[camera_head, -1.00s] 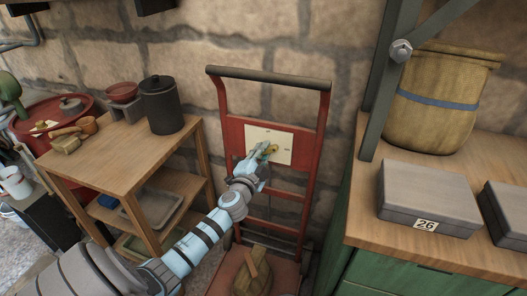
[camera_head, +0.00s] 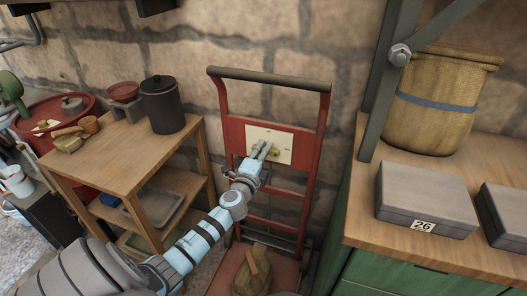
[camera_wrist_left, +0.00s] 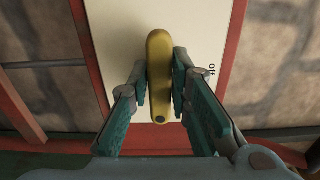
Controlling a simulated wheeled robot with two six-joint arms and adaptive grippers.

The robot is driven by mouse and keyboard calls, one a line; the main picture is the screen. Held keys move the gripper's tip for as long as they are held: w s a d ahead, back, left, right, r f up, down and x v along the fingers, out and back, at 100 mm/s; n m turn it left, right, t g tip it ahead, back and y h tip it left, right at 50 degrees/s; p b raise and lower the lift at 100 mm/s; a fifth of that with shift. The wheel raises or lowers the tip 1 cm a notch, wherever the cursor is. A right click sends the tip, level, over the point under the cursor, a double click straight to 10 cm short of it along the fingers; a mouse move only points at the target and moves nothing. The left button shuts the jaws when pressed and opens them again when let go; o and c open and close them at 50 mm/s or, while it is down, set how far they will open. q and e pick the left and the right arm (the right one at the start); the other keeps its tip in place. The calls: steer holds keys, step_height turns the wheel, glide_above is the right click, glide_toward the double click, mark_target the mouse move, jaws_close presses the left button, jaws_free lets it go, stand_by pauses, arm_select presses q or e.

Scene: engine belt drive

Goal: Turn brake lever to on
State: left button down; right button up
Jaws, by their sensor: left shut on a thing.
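The brake lever (camera_wrist_left: 160,75) is a yellow, rounded bar on a pale plate (camera_head: 284,148) fixed to a red upright hand truck. In the left wrist view the lever lies between the two finger pads of my left gripper (camera_wrist_left: 161,98), which is shut on it. In the head view my left gripper (camera_head: 263,151) reaches the plate and hides part of the lever. Other marks on the plate are too small to read. My right gripper is not in view.
A wooden shelf table (camera_head: 100,150) with a dark pot (camera_head: 162,105) stands left of the truck. A green cabinet with a wooden top, grey boxes (camera_head: 425,198) and a basket (camera_head: 440,105) stands right. A brown sack (camera_head: 253,272) lies on the truck's base. A stone wall is behind.

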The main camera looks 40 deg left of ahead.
arm_select(q)
steer(key=c, duration=1.5)
jaws_free()
steer(key=v, duration=1.2)
